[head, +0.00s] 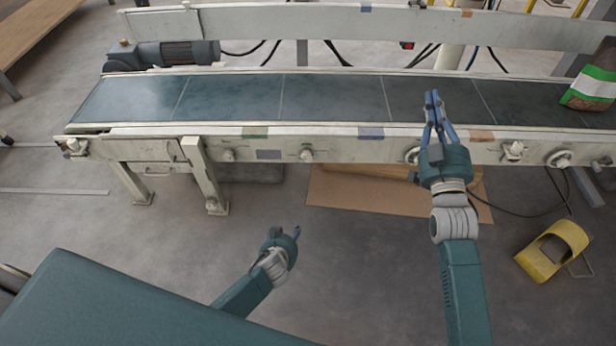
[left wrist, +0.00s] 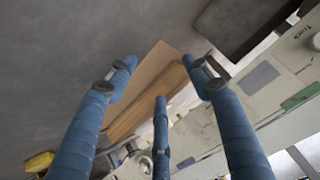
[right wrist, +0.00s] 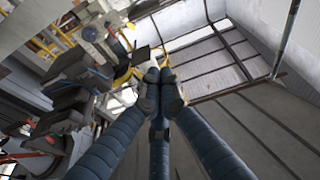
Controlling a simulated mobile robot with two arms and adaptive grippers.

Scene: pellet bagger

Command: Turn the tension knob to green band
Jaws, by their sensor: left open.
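Several round knobs sit along the conveyor's pale side rail, including a left knob (head: 228,155), a middle knob (head: 306,156) and a large knob (head: 412,156) beside my right gripper. I cannot tell which is the tension knob. A word like "Track" is printed near a knob (left wrist: 315,42) in the left wrist view. A green band (head: 254,132) marks the rail's upper edge; it also shows in the left wrist view (left wrist: 300,97). My left gripper (head: 287,232) is open and empty, in front of and below the rail. My right gripper (head: 433,95) is shut and empty, above the belt's near edge.
A blue band (head: 370,132) and an orange band (head: 481,136) also mark the rail. A green, white and brown bag (head: 592,85) lies on the belt at right. A yellow foot-pedal housing (head: 553,250) stands on the floor. Floor before the conveyor's left half is clear.

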